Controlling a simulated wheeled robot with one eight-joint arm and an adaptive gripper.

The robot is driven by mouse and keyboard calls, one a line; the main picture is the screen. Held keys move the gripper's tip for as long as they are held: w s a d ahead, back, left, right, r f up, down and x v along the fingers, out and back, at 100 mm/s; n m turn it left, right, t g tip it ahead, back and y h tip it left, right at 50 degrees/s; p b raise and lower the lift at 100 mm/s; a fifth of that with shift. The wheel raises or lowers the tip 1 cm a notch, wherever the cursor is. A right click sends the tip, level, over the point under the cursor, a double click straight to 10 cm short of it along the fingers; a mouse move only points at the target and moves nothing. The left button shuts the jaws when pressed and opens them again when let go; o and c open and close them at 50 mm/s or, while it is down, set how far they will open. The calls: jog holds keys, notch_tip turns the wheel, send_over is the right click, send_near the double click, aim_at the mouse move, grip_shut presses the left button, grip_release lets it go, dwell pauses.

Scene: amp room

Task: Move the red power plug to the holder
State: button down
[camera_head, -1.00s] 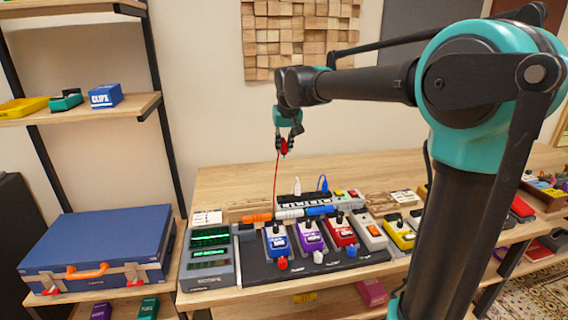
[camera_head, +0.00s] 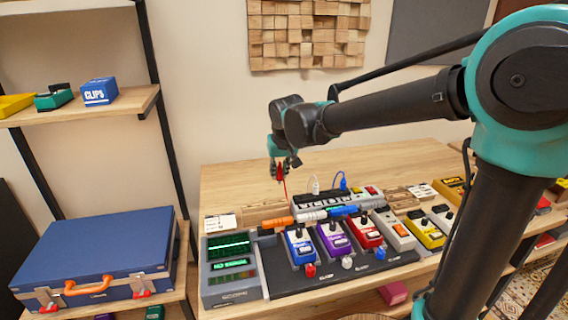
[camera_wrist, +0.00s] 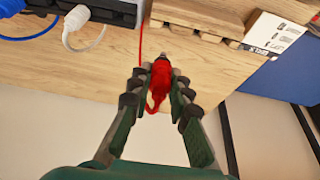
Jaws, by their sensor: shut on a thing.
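My gripper (camera_head: 281,173) hangs in the air above the back of the wooden table. It is shut on the red power plug (camera_wrist: 159,82), whose red cable trails away; the plug also shows in the head view (camera_head: 280,168), small and partly hidden by the fingers. In the wrist view its metal tip points up the picture, towards a notched wooden block (camera_wrist: 200,20), which looks like the holder. That block seems to be the wooden piece (camera_head: 260,214) left of the power strip in the head view. The plug is apart from it.
The power strip (camera_head: 322,203) carries a white plug (camera_head: 314,186) and a blue plug (camera_head: 342,183). Several pedals stand on a dark board in front, beside a grey device with a green display (camera_head: 229,265). A blue case (camera_head: 98,252) lies at left. The table's back left is clear.

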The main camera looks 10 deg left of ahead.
jog(key=shift+f, duration=3.05)
jog(key=shift+f, duration=1)
dwell(0.4)
jog(key=c, duration=1.3)
grip_release()
jog(key=shift+c, duration=0.2)
jog(key=o, duration=0.4)
jog(key=shift+r, duration=0.15)
jog(key=shift+r, duration=3.35)
